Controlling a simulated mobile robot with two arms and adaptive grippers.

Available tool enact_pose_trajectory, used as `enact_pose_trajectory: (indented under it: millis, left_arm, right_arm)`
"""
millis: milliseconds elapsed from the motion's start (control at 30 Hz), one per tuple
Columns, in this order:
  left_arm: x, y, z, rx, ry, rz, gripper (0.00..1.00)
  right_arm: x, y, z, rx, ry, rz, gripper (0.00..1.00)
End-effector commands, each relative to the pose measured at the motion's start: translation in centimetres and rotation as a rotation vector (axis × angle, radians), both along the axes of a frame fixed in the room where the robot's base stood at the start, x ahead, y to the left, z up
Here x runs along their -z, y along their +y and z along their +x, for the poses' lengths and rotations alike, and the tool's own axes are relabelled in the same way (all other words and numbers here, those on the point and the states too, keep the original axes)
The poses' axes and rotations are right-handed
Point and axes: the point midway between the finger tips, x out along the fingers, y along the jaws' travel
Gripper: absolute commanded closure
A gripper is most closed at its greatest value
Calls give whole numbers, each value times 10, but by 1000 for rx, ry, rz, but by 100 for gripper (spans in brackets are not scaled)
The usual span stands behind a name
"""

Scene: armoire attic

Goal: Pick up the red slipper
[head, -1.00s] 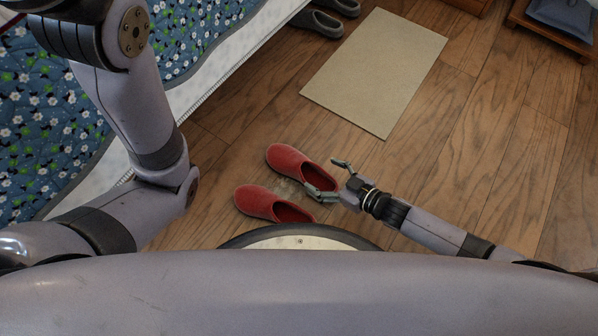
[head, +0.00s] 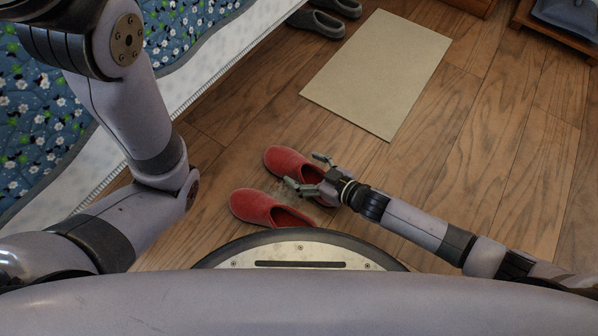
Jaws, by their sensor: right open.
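Two red slippers lie side by side on the wooden floor in front of my base. The farther red slipper (head: 287,161) has its toe to the upper left, and its heel end is partly hidden by my right gripper. The nearer red slipper (head: 252,206) lies just below it. My right gripper (head: 305,172) is open, its fingers pointing left over the open end of the farther slipper. I cannot tell whether a finger touches it. My left arm comes in at the left, but its gripper is out of view.
A beige mat (head: 376,75) lies on the floor beyond the slippers. Grey slippers (head: 316,22) stand at the top by the bed with a blue floral cover (head: 50,110). Wooden furniture (head: 555,32) is at the upper right. The floor at right is clear.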

Motion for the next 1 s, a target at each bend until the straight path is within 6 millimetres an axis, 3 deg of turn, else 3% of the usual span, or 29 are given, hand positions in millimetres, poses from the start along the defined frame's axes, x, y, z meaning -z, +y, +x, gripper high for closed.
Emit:
enact_pose_trajectory:
  millis: [900,1000]
  left_arm:
    - [0,0,0,-1,1,0,60]
    - [0,0,1,-1,2,0,60]
  right_arm:
    - [0,-1,0,1,0,-1,77]
    - [0,-1,0,1,0,0,77]
